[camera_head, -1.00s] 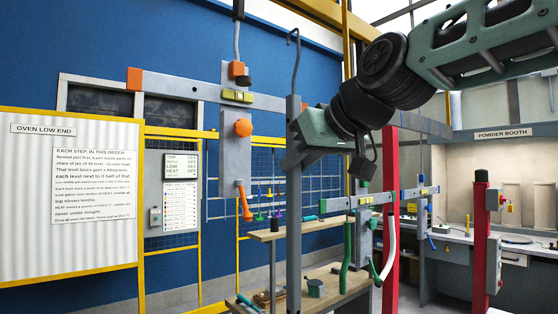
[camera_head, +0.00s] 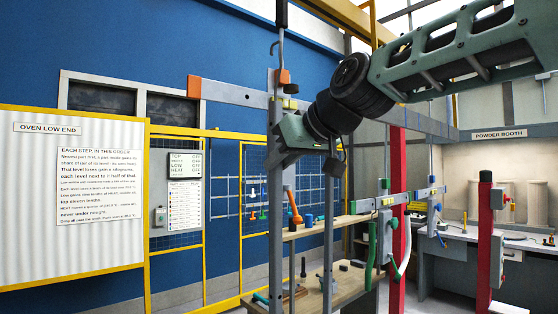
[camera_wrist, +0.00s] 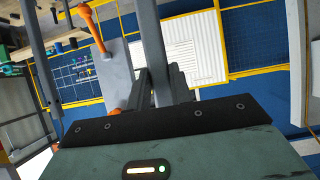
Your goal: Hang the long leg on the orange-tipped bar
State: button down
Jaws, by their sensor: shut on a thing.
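The long leg (camera_head: 275,220) is a grey upright bar with a thin wire hook at its top. My gripper (camera_head: 284,150) is shut on it, and it also shows upright in the wrist view (camera_wrist: 154,50). The orange-tipped bar (camera_head: 235,95) is grey and level, with its orange end at the left. The leg crosses in front of it in the head view, with the hook higher than the bar. I cannot tell whether they touch.
A wooden shelf (camera_head: 340,226) with small parts stands below, behind the leg. Another grey bar (camera_head: 385,202) carrying green parts is to the right. Red posts (camera_head: 397,175) stand farther right. A white panel (camera_head: 70,210) and a yellow-framed blue mesh wall stand at the left.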

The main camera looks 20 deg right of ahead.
jog(key=shift+b, duration=0.35)
jog(key=b+x, duration=0.2)
jog(key=x, duration=0.4)
jog(key=shift+f, duration=0.5)
jog(key=shift+w, duration=0.1)
jog(key=shift+b, duration=0.3)
dwell(0.4)
